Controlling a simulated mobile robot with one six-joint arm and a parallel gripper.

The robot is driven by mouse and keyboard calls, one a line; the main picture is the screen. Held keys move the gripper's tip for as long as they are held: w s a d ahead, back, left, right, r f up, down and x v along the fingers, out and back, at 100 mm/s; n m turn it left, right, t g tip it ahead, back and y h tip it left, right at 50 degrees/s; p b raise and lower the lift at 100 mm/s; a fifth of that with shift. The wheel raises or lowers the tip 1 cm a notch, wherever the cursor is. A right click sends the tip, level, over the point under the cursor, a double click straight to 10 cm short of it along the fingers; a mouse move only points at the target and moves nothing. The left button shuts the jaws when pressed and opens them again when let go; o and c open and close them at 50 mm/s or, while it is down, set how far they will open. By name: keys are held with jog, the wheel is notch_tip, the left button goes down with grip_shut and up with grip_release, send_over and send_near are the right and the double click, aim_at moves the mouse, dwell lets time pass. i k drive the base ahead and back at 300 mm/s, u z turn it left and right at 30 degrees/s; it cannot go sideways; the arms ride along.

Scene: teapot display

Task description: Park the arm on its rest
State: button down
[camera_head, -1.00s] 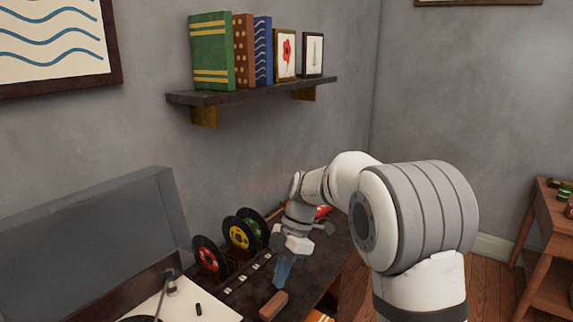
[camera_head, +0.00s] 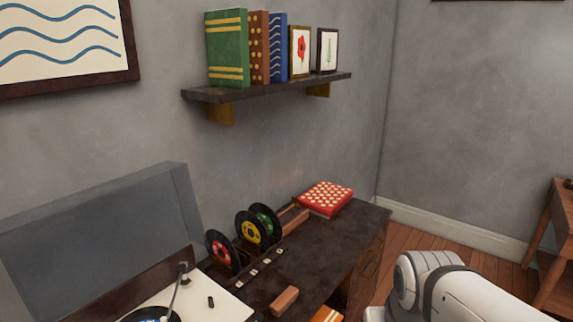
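My arm (camera_head: 455,288) shows only as a white and grey piece at the lower right, low beside the cabinet and in front of the wooden floor. My gripper is outside the view, so its fingers and anything in them are hidden. I cannot make out an arm rest in this view.
The dark cabinet top (camera_head: 335,238) holds several records in a rack (camera_head: 252,228), a red patterned box (camera_head: 325,198), a wooden block (camera_head: 284,301) and a record player (camera_head: 205,300). A wall shelf (camera_head: 270,90) carries books and frames. A wooden side table (camera_head: 556,240) stands right.

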aim_at(181, 269)
jog(key=u, duration=1.8)
jog(key=k, duration=1.05)
jog(key=z, duration=0.3)
jog(key=i, duration=1.4)
jog(key=z, duration=0.05)
